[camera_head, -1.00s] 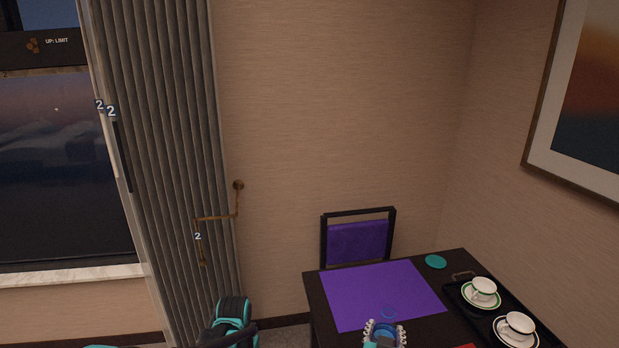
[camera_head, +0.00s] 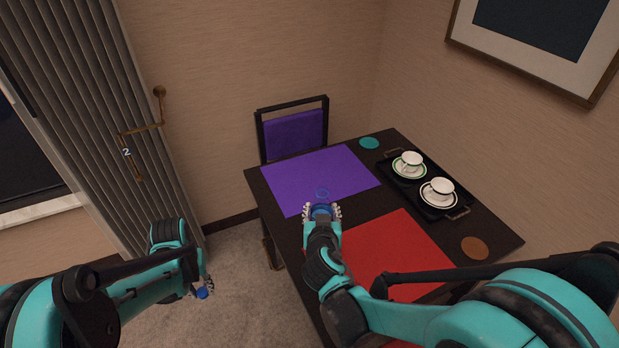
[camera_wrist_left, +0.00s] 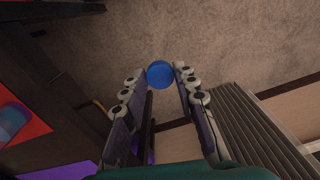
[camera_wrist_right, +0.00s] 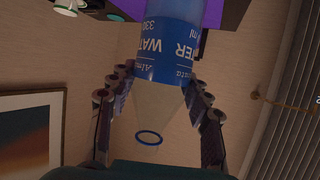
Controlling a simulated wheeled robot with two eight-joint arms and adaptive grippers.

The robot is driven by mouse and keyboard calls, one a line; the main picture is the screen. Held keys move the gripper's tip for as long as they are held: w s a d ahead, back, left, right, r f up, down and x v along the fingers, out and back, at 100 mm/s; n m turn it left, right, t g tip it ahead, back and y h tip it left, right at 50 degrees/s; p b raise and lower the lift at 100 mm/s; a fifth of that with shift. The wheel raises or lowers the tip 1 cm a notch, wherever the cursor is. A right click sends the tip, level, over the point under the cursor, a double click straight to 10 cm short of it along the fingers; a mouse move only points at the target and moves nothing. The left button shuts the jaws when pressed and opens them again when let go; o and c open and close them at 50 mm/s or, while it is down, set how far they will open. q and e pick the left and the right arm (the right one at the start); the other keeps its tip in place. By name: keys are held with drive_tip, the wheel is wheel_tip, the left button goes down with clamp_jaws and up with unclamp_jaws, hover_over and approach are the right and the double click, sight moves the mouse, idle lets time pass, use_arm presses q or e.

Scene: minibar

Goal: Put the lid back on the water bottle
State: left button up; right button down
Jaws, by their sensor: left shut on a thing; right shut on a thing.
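The blue lid (camera_wrist_left: 160,74) is pinched between the fingertips of my left gripper (camera_wrist_left: 163,82). In the head view, this gripper (camera_head: 205,288) and the lid (camera_head: 203,294) are low at left, over carpet beside the table. My right gripper (camera_wrist_right: 160,95) is shut around the water bottle (camera_wrist_right: 170,65), which has a blue label and a clear tapering neck ending in a blue ring. The grippers are well apart.
The dark table (camera_head: 375,208) carries a purple mat (camera_head: 325,174), a red mat (camera_head: 395,250), teal and brown coasters, and a black tray (camera_head: 463,206) with two cups on saucers. A chair (camera_head: 293,133) stands behind. Carpet left of the table is clear.

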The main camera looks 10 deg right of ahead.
drive_tip(key=w+a+f+n+g+y, duration=0.1)
drive_tip(key=a+f+n+y, duration=0.3)
drive_tip(key=a+n+y, duration=0.2)
drive_tip(key=w+a+f+n+g+y, duration=0.1)
drive_tip(key=a+f+n+g+y, duration=0.1)
drive_tip(key=a+f+n+y, duration=0.3)
drive_tip(key=a+n+y, duration=0.1)
drive_tip(key=a+y, duration=0.1)
drive_tip(key=a, duration=0.2)
drive_tip(key=shift+a+g, duration=0.3)
drive_tip(key=shift+a, duration=0.05)
use_arm(q)
drive_tip(key=shift+w, duration=0.1)
use_arm(e)
drive_tip(key=shift+w, duration=0.1)
use_arm(q)
drive_tip(key=w+d+r+m, duration=0.2)
drive_tip(key=w+d+r, duration=0.2)
drive_tip(key=d+r, duration=0.5)
drive_tip(key=w+d+r+m, duration=0.2)
drive_tip(key=w+d+r, duration=0.3)
drive_tip(key=d+r, duration=0.5)
wheel_tip(320, 180, up, 4)
drive_tip(key=shift+w+f, duration=0.1)
drive_tip(key=shift+w, duration=0.1)
drive_tip(key=shift+d, duration=0.1)
drive_tip(key=shift+f, duration=2)
drive_tip(key=shift+f, duration=0.1)
